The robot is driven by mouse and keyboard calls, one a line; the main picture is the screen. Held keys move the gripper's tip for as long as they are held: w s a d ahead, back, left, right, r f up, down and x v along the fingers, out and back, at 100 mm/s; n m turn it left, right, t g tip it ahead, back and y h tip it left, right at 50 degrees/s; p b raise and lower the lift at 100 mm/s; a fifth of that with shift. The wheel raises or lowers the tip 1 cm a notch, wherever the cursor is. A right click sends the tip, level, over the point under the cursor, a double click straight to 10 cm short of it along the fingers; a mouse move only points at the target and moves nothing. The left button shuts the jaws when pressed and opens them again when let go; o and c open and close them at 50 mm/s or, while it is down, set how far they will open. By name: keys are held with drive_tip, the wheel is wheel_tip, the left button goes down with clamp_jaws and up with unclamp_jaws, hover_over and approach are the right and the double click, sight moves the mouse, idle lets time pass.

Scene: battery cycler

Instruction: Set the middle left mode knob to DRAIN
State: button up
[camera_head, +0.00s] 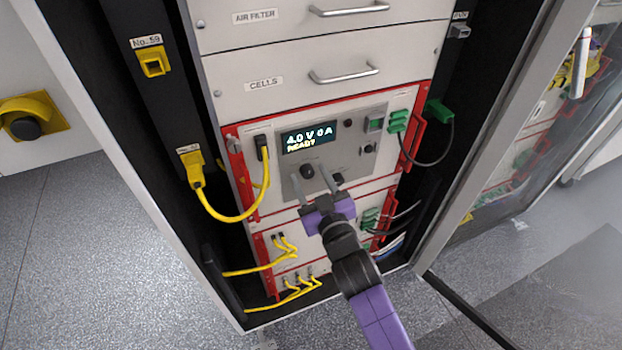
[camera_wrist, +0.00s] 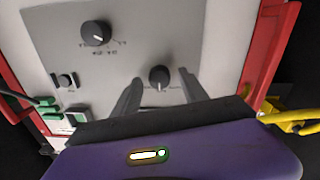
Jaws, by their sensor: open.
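The left knob (camera_head: 307,171), round and dark, sits on the grey front panel (camera_head: 285,187) of the cycler unit below its display. My gripper (camera_head: 309,176) is open in front of it. In the wrist view, which shows the panel upside down, this knob (camera_wrist: 160,76) lies between my two fingers (camera_wrist: 161,82), with a gap on each side. Its white pointer line points down in that view, so toward the panel's top. Its position labels are too small to read. Whether the fingertips reach its depth is unclear.
A larger knob (camera_wrist: 96,33) is close by, partly behind my gripper in the head view. The display (camera_head: 308,138) reads 4.0 V 0 A, READY. Red handles (camera_wrist: 270,45) flank the panel. A yellow cable (camera_head: 235,217) and green connectors (camera_head: 398,121) are at the sides.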

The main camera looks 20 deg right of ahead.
clamp_jaws()
drive_tip(key=shift+m, duration=0.3)
drive_tip(key=shift+f+m+b, duration=0.1)
drive_tip(key=shift+m+b, duration=1.05)
drive_tip(key=shift+m, duration=0.05)
drive_tip(key=m+b, duration=0.1)
drive_tip(key=m, duration=0.3)
drive_tip(key=shift+d+m, duration=0.1)
drive_tip(key=shift+m, duration=0.2)
unclamp_jaws()
